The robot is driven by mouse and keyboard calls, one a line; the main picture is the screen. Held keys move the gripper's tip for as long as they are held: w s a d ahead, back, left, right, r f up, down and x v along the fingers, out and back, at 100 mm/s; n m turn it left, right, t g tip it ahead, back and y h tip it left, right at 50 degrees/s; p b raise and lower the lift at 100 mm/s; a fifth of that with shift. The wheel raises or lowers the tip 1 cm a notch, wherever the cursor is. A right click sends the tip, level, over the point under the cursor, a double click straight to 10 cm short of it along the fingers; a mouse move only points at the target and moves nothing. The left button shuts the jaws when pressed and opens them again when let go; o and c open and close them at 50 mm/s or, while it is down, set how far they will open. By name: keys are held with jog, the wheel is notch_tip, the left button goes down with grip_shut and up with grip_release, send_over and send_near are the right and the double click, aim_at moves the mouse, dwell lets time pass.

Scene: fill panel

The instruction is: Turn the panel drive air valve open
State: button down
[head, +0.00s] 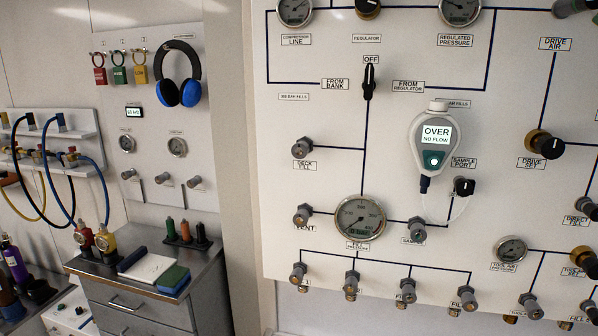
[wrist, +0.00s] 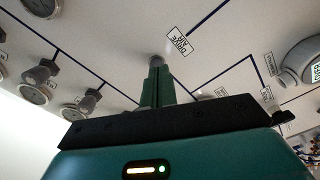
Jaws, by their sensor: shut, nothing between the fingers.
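The drive air valve (head: 572,7) is a grey knob cut off at the top right corner of the head view, above the DRIVE AIR label (head: 555,43). In the wrist view a grey knob (wrist: 157,60) sits beside an upside-down label (wrist: 178,40) that seems to read DRIVE AIR. My gripper (wrist: 157,80) has green fingers, shut together with nothing between them. The fingertips point at this knob and overlap its lower part in the picture. I cannot tell whether they touch it. The knob's handle position is hidden or too small to tell.
The white panel (head: 320,130) carries other knobs and gauges, including the drive set knob (head: 544,144) and a fill gauge (head: 360,219). A white handheld meter (head: 434,145) hangs on it. In the wrist view, valves (wrist: 85,103) stand left of my fingers.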

jog(key=shift+a+r, duration=0.2)
jog(key=shift+r, duration=0.05)
dwell(0.4)
jog(key=shift+d+r, duration=0.1)
jog(key=shift+r, duration=0.05)
jog(key=shift+s+d+r, duration=0.1)
jog(key=shift+d+r, duration=0.2)
jog(key=shift+r, duration=0.5)
jog(key=shift+d, duration=0.15)
jog(key=v, duration=0.6)
jog(key=shift+d, duration=0.35)
jog(key=shift+s+f, duration=0.1)
jog(key=shift+s, duration=0.05)
